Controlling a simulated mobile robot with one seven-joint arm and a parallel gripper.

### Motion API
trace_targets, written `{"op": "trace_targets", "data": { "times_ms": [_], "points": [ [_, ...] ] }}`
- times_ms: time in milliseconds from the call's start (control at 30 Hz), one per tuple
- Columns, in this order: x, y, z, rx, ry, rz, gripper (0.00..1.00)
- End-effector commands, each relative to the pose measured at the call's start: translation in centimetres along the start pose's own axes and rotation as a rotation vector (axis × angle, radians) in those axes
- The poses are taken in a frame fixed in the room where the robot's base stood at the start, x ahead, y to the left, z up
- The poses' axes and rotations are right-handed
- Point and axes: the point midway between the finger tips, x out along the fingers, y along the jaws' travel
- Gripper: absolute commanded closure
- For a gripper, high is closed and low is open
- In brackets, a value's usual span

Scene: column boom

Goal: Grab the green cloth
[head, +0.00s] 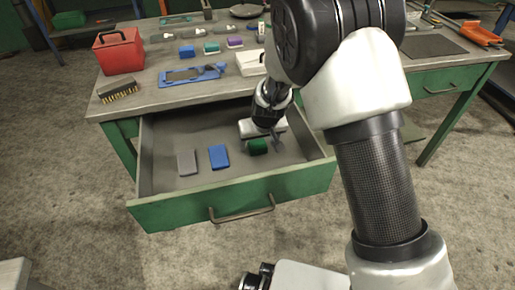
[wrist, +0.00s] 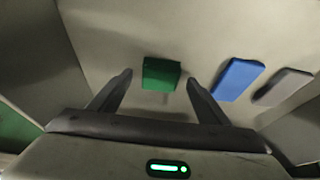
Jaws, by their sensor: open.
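The green cloth (wrist: 161,74) is a small folded block lying on the floor of an open drawer (head: 163,200). In the wrist view it sits between the tips of my gripper (wrist: 160,84), with a gap on each side. My gripper is open and holds nothing. In the head view my gripper (head: 270,137) reaches down into the drawer at the cloth (head: 257,146), and my arm hides part of that area.
A blue folded piece (head: 218,156) and a grey one (head: 187,162) lie in the drawer, left of the green cloth. The drawer walls surround them. The workbench (head: 150,88) above holds a red box (head: 119,52), a brush (head: 118,90) and a blue tool (head: 192,74).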

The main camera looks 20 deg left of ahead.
Motion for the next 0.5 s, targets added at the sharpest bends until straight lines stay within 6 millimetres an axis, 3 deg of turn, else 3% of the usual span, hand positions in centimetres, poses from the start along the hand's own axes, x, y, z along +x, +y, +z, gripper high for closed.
{"op": "trace_targets", "data": {
  "times_ms": [133,367,500],
  "points": [
    [-0.06,0.00,-0.01,0.000,0.000,0.000,0.33],
    [-0.07,0.00,0.00,0.000,0.000,0.000,0.72],
    [-0.08,0.00,-0.01,0.000,0.000,0.000,0.74]
  ]
}}
